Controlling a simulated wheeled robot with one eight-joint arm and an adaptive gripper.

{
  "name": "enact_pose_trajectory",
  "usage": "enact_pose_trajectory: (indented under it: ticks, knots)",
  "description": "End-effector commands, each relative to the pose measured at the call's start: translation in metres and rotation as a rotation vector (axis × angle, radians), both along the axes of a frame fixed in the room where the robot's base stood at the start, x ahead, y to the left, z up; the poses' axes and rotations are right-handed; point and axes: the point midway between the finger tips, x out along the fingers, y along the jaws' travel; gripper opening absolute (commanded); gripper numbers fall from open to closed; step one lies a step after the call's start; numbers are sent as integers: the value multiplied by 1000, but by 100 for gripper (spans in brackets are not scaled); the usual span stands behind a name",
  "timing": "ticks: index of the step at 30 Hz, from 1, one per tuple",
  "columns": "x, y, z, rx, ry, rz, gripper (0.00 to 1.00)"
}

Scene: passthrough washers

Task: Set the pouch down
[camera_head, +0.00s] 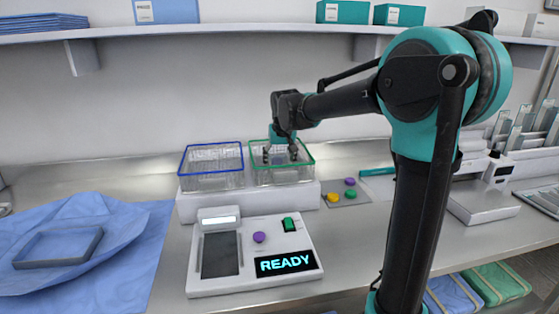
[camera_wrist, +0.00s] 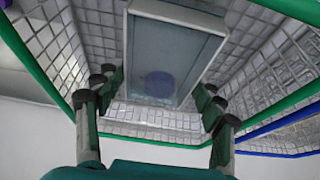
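The pouch (camera_wrist: 172,50) is a pale, translucent rectangle with a light border and a round bluish shape showing through it. In the wrist view it lies inside the green-rimmed basket (camera_wrist: 62,96), over the wire mesh. My gripper (camera_wrist: 155,92) is open, its fingers spread to either side of the pouch, with a gap on the left. On the right the finger is close to the pouch's edge, and I cannot tell if it touches. In the head view my gripper (camera_head: 281,156) reaches down into the green-rimmed basket (camera_head: 311,163); the pouch cannot be made out there.
A blue-rimmed basket (camera_head: 183,162) stands directly left of the green one, both on a white base (camera_head: 250,201). In front is a white device with a READY display (camera_head: 285,263). A blue cloth with a grey frame (camera_head: 58,262) lies left. Coloured discs (camera_head: 350,194) lie right.

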Motion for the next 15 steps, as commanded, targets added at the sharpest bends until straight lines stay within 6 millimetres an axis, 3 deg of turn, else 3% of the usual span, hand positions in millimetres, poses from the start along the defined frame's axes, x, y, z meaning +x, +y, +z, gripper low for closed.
enact_pose_trajectory:
  ticks: [3, 15]
  knots:
    - [0, 0, 0, 0, 0, 0, 87]
    - [-1, 0, 4, 0, 0, 0, 87]
